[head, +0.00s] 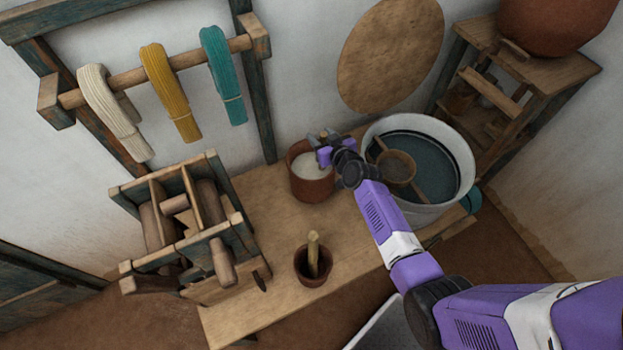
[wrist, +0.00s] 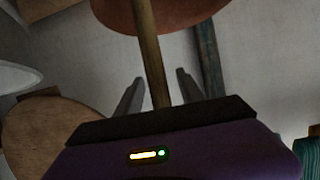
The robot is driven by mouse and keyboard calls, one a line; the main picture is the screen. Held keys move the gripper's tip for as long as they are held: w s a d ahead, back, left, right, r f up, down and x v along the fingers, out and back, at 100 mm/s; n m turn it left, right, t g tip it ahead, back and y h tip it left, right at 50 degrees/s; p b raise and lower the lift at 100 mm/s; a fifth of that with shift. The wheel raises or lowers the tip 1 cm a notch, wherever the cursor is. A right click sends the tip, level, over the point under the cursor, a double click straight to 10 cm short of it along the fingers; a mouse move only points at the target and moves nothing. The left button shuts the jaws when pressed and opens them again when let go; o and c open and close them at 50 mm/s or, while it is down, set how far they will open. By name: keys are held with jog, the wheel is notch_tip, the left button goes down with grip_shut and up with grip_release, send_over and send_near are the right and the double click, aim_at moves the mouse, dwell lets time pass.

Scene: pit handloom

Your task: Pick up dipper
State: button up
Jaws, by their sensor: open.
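The dipper's wooden handle (wrist: 150,45) rises from the reddish-brown pot (head: 311,186) with pale contents. The pot also shows in the wrist view (wrist: 185,16). In the head view only a bit of the handle (head: 323,134) shows at my gripper (head: 322,140), just above the pot's right rim. In the wrist view my gripper (wrist: 158,92) is open, one finger on each side of the handle with gaps visible. The dipper's lower end is hidden in the pot, and the handle's far end is hidden behind the gripper body.
A white tub (head: 463,162) with dark teal liquid and a round brown piece stands right of the pot. A small pot (head: 314,279) with a stick stands nearer on the wooden bench (head: 258,308). A wooden frame (head: 150,190) is at left. Yarn hanks (head: 170,90) hang above.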

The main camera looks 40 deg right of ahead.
jog(key=shift+w+d+f, duration=0.15)
jog(key=shift+w+f, duration=0.1)
jog(key=shift+w, duration=0.25)
grip_shut()
jog(key=shift+r, duration=0.1)
notch_tip(320, 180, up, 22)
jog(key=p, duration=0.4)
jog(key=shift+r, duration=0.2)
